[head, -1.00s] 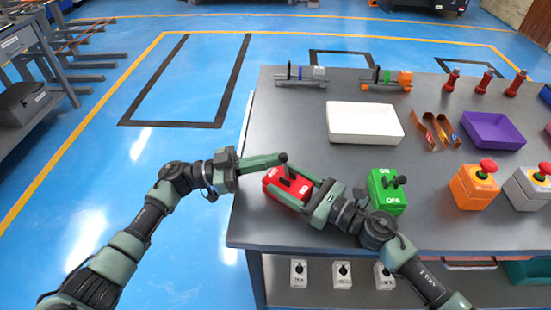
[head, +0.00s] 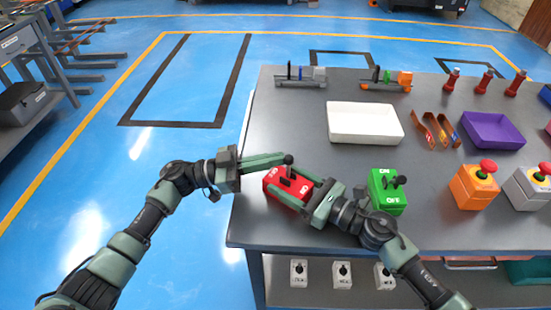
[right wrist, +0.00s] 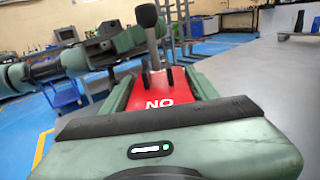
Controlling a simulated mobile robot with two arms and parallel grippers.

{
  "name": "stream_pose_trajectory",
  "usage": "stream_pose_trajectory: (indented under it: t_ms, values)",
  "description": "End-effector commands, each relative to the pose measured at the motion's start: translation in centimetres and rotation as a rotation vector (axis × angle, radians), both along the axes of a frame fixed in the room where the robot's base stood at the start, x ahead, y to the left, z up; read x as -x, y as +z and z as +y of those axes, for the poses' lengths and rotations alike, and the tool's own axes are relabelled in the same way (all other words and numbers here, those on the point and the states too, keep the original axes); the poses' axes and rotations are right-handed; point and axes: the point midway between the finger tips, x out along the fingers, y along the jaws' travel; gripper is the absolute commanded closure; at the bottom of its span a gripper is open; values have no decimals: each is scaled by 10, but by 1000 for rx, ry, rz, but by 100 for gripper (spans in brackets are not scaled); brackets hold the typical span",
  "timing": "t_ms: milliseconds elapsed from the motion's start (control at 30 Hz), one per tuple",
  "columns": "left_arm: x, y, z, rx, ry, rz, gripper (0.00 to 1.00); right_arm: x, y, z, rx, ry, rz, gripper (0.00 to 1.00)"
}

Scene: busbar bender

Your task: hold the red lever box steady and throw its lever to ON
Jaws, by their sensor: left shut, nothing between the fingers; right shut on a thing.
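The red lever box (head: 271,184) stands near the table's left edge. My right gripper (head: 302,182) is shut on it, with a finger along each side; in the right wrist view the red top (right wrist: 165,88) lies between the fingers, its ON label upside down near the palm. The black-knobbed lever (right wrist: 148,18) stands roughly upright from the slot. My left gripper (head: 282,158) is shut and empty, its fingertips at the lever's knob in the head view. It shows left of the lever in the right wrist view (right wrist: 127,42); whether they touch is unclear.
A green lever box (head: 383,196) stands close to the right of my right arm. Orange (head: 470,192) and grey (head: 525,192) button boxes stand further right. A white tray (head: 365,139) and a purple tray (head: 490,146) lie behind. Bare tabletop lies left of the white tray.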

Motion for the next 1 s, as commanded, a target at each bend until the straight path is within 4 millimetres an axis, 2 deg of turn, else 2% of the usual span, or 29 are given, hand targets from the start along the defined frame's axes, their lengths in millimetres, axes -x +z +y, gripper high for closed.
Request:
stream_pose_trajectory:
  t_ms: [1000]
  values:
    - [3,4,-4,-1,1,1,100,0,-1,0,1,1,1,97]
